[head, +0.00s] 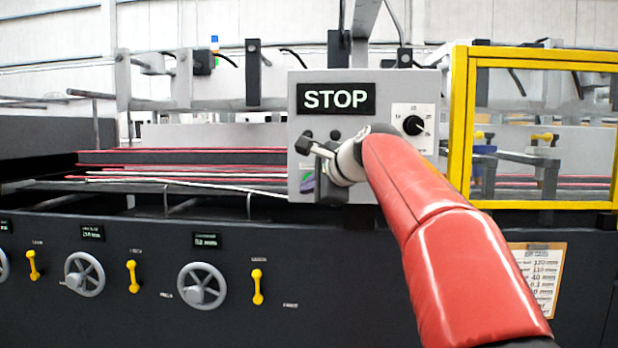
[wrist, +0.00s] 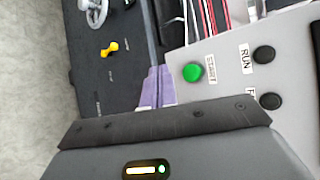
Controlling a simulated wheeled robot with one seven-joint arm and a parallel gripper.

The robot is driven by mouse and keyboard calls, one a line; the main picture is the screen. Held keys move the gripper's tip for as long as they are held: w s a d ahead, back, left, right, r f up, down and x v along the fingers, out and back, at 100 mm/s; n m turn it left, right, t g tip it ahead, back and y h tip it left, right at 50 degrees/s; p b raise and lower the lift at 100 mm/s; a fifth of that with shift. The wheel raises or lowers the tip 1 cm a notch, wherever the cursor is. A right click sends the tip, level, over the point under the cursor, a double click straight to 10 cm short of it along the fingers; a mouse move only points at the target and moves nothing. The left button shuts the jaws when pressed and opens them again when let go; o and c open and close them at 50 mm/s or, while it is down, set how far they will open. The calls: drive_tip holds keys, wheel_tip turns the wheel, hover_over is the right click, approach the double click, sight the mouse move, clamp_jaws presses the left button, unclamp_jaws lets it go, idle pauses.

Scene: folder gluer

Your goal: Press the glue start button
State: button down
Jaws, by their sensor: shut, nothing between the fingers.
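The green round START button (wrist: 193,72) sits on the grey control panel, with its START label beside it. In the head view only a small green part of it (head: 307,173) shows, mostly hidden by my wrist. My gripper (wrist: 155,72) has lavender fingers, shut together and empty. In the wrist view the fingertips lie left of the green button and are apart from it in the picture; I cannot tell their depth to the panel. In the head view the fingers (head: 307,185) show just below the green spot.
A black button (wrist: 264,54) labelled RUN and another black button (wrist: 271,101) are near START. The panel (head: 375,185) also carries a STOP sign (head: 336,99) and a dial (head: 412,125). A yellow-framed guard (head: 459,130) stands right. Handwheels (head: 202,285) and yellow levers (head: 258,287) are below.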

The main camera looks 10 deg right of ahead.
drive_tip(key=shift+w+d+p, duration=0.3)
drive_tip(key=shift+w+p, duration=0.15)
drive_tip(key=shift+w, duration=0.4)
drive_tip(key=shift+w+d+p, duration=0.25)
drive_tip(key=shift+w+p, duration=0.25)
drive_tip(key=shift+w, duration=0.35)
drive_tip(key=shift+w+d+p, duration=0.3)
drive_tip(key=shift+w+p, duration=0.15)
drive_tip(key=shift+w, duration=0.4)
drive_tip(key=shift+w, duration=0.15)
drive_tip(key=shift+w+d+p, duration=0.1)
drive_tip(key=shift+w+p, duration=0.1)
drive_tip(key=shift+p, duration=0.25)
drive_tip(key=shift+w+d, duration=0.2)
drive_tip(key=shift+w, duration=0.3)
idle(0.4)
idle(0.4)
drive_tip(key=shift+s+a+b, duration=0.3)
drive_tip(key=shift+s, duration=0.6)
